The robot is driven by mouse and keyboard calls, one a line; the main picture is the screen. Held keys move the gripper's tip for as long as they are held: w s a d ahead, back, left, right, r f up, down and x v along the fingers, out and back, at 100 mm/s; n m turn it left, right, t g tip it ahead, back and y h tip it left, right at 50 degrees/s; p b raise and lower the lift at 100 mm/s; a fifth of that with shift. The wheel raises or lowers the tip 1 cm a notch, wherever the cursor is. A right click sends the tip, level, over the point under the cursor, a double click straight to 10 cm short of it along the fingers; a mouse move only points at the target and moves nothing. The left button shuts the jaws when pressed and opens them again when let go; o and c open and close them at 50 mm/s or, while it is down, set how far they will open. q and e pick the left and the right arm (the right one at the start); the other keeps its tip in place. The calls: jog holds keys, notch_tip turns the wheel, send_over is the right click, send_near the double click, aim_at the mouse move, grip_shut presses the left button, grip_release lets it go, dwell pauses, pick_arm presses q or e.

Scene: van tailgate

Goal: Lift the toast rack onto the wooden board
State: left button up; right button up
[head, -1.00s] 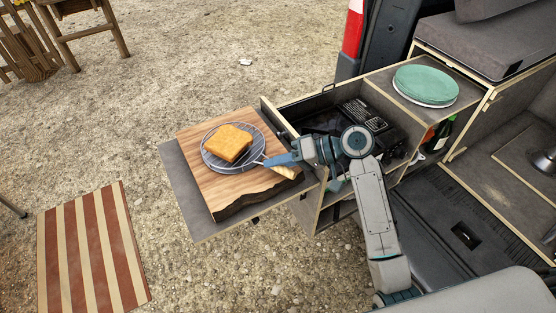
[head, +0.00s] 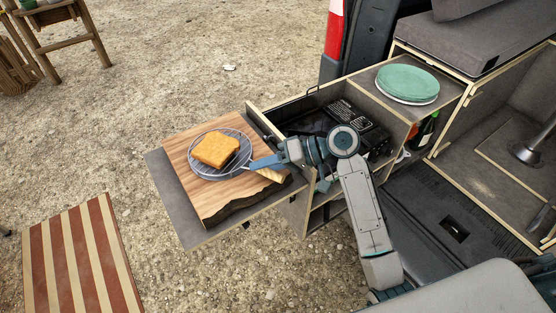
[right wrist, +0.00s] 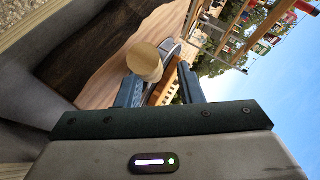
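The toast rack (head: 193,170) is a round wire grill with a wooden handle (head: 273,175) at its right. A slice of toast (head: 215,149) lies on it. The rack appears to rest on the wooden board (head: 212,202), which has a dark, wavy front edge. My right gripper (head: 254,164) is at the handle side of the rack. In the right wrist view its fingers (right wrist: 160,88) stand wide apart. The round end of the handle (right wrist: 145,62) shows close to the left finger, with a gap to the right one. My left gripper is not in view.
The board sits on a grey pull-out shelf (head: 167,175) beside an open drawer with a black stove (head: 345,118). Green plates (head: 407,83) stand on the cabinet top. The shelf's left edge is bare.

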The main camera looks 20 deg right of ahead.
jog(key=shift+s+d+f, duration=0.1)
jog(key=shift+d+f, duration=0.15)
jog(key=shift+d, duration=0.25)
jog(key=b+v, duration=0.3)
jog(key=v, duration=0.7)
jog(key=shift+r, duration=0.4)
